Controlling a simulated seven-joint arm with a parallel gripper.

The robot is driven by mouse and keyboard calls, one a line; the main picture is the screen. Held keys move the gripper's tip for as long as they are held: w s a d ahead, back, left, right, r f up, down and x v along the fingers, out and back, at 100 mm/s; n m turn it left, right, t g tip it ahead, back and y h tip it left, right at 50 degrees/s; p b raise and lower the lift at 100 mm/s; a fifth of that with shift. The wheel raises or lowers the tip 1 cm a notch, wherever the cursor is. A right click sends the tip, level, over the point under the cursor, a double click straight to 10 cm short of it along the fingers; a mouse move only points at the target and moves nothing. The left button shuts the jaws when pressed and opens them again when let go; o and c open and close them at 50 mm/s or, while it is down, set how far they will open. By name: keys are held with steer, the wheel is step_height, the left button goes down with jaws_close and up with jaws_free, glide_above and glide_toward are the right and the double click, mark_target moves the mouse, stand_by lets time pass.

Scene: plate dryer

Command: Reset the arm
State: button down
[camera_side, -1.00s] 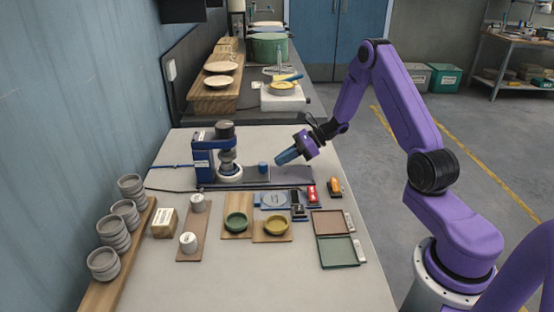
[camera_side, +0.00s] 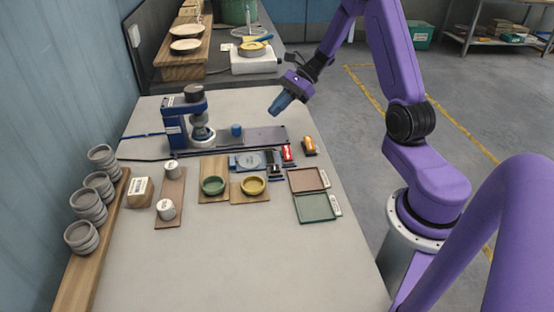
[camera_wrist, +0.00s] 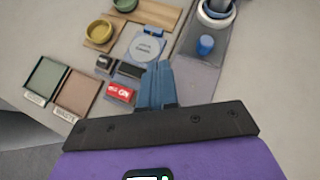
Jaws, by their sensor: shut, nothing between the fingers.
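My gripper (camera_side: 280,103) has blue fingers and a purple body. It is shut and empty, held in the air above the right end of the dark base plate (camera_side: 265,135) of the blue press-like machine (camera_side: 176,122). In the wrist view my shut fingers (camera_wrist: 156,85) point up the picture, with the round-marked pad (camera_wrist: 146,46) beyond them and the red switch block (camera_wrist: 120,93) just to their left. The small blue cylinder (camera_side: 237,130) stands on the plate, apart from my fingers; it also shows in the wrist view (camera_wrist: 206,45).
A green dish (camera_side: 213,186) and a yellow dish (camera_side: 253,186) sit on wooden boards. Brown (camera_side: 308,180) and green (camera_side: 316,208) trays lie at the right. Stacked grey bowls (camera_side: 88,205) line the left edge. The front of the table is clear.

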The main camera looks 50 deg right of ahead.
steer(key=s+a+r+n+g+h, duration=0.2)
steer(key=s+a+n+g, duration=0.2)
steer(key=s+a+n, duration=0.35)
steer(key=s+a+r+n+g+h, duration=0.2)
steer(key=s+a+n+g+h, duration=0.1)
steer(key=s+a+n, duration=0.4)
steer(key=s+a+r+n+t+h, duration=0.2)
steer(key=s+n+t+h, duration=0.1)
steer(key=s+n, duration=1.2)
steer(key=n+h, duration=0.1)
steer(key=n, duration=0.3)
steer(key=shift+a+r+t+h, duration=0.2)
steer(key=shift+t+h, duration=0.1)
steer(key=shift+h, duration=0.1)
